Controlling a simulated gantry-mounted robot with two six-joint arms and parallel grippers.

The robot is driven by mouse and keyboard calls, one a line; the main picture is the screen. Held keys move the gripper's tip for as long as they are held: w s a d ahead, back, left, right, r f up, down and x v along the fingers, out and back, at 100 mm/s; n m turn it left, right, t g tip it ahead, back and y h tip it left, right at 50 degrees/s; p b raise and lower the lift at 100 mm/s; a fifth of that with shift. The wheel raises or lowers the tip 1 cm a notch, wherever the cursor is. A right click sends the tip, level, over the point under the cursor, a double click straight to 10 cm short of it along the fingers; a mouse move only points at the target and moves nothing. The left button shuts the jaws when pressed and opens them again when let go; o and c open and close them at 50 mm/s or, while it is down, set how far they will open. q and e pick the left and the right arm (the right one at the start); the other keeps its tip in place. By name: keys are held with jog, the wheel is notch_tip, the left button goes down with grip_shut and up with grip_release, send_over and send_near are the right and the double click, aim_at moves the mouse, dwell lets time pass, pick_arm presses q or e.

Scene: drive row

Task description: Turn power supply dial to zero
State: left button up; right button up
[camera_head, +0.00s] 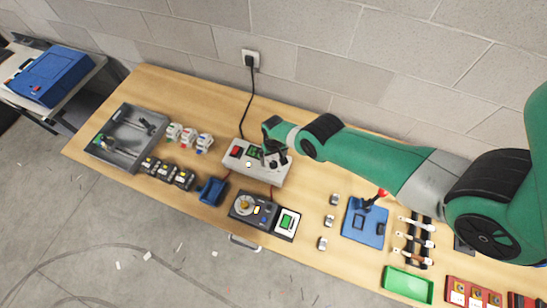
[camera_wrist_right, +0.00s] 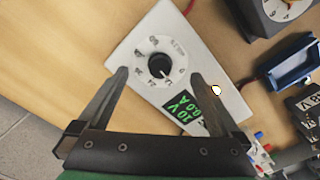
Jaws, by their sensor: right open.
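The power supply is a light grey box (camera_head: 264,176) near the wall in the middle of the bench, with a red switch (camera_head: 237,151) and a green display (camera_head: 253,153). In the right wrist view its white casing (camera_wrist_right: 200,48) carries a round white dial scale with a black knob (camera_wrist_right: 159,65) and a lit green display (camera_wrist_right: 182,107); its digits are tilted and hard to read. My right gripper (camera_wrist_right: 159,75) is open over the dial, one finger on each side, apart from the knob. In the head view the gripper (camera_head: 273,157) hides much of the dial. My left gripper is out of view.
A black cable runs from the power supply to a wall socket (camera_head: 250,59). A dark meter unit (camera_head: 255,222) and blue bin (camera_head: 211,191) stand in front. White plugs (camera_head: 188,138) and a grey tray (camera_head: 101,148) are left. A blue board (camera_head: 362,229) is right.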

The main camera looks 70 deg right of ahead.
aim_at(274, 163)
jog(key=shift+f, duration=0.15)
jog(key=shift+f+b, duration=1.15)
jog(key=shift+b, duration=0.15)
jog(key=shift+r, duration=0.1)
jog(key=c, duration=1.5)
jog(key=n, duration=0.6)
jog(key=o, duration=1.5)
jog(key=shift+n, duration=0.4)
notch_tip(274, 163, up, 7)
jog(key=p, duration=0.7)
